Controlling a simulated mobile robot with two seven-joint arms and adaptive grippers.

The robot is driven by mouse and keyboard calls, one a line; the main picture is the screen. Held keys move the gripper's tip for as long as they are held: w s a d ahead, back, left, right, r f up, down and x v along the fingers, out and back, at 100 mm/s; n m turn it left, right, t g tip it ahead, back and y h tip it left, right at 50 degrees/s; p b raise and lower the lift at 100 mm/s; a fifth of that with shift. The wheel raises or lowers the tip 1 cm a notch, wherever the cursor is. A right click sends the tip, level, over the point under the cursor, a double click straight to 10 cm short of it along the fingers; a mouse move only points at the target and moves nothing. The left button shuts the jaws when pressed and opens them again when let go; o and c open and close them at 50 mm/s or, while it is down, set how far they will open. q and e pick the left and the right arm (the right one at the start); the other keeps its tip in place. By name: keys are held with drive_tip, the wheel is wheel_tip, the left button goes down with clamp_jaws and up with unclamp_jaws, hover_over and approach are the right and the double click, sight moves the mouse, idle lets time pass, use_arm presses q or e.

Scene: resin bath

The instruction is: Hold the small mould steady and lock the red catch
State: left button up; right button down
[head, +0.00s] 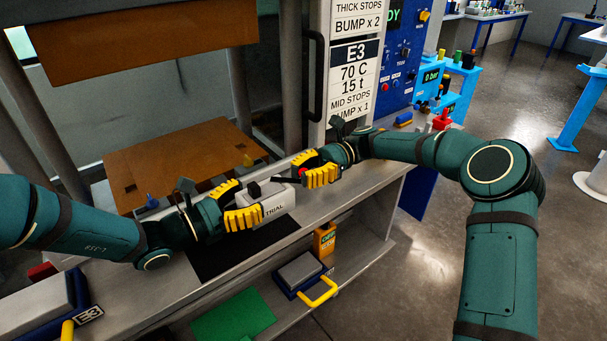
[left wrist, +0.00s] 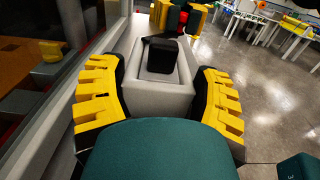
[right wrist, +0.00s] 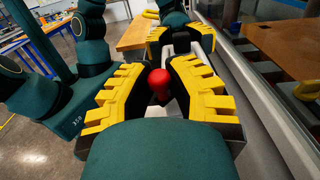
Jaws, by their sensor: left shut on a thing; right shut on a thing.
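The small mould (head: 278,204) is a pale grey block marked TRIAL on the bench ledge, with a black piece on top. My left gripper (head: 244,203) is shut on it from the left. In the left wrist view the mould (left wrist: 150,98) lies between the yellow-padded fingers. The red catch (right wrist: 160,80) is a red knob at the mould's other end, between the fingers of my right gripper (right wrist: 160,88). That gripper is shut on the catch; in the head view the fingers mostly hide the knob. Whether the catch is locked cannot be seen.
A black mat (head: 222,258) lies on the bench. The press's brown plate (head: 150,165) is behind. A grey block in a blue tray (head: 320,272) with a yellow handle and an orange box (head: 324,240) are on the shelf below. Another grey mould (head: 35,305) stands front left.

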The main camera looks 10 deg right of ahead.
drive_tip(key=shift+w+d+n+g+h, duration=0.1)
drive_tip(key=shift+w+n+g+h, duration=0.2)
drive_tip(key=shift+n+g+h, duration=0.6)
drive_tip(key=shift+y, duration=0.3)
drive_tip(key=c, duration=0.8)
unclamp_jaws()
drive_tip(key=shift+c, duration=0.2)
drive_tip(key=shift+g, duration=0.4)
drive_tip(key=shift+v, duration=3.75)
drive_tip(key=shift+s+r+t, duration=0.1)
drive_tip(key=shift+t, duration=0.2)
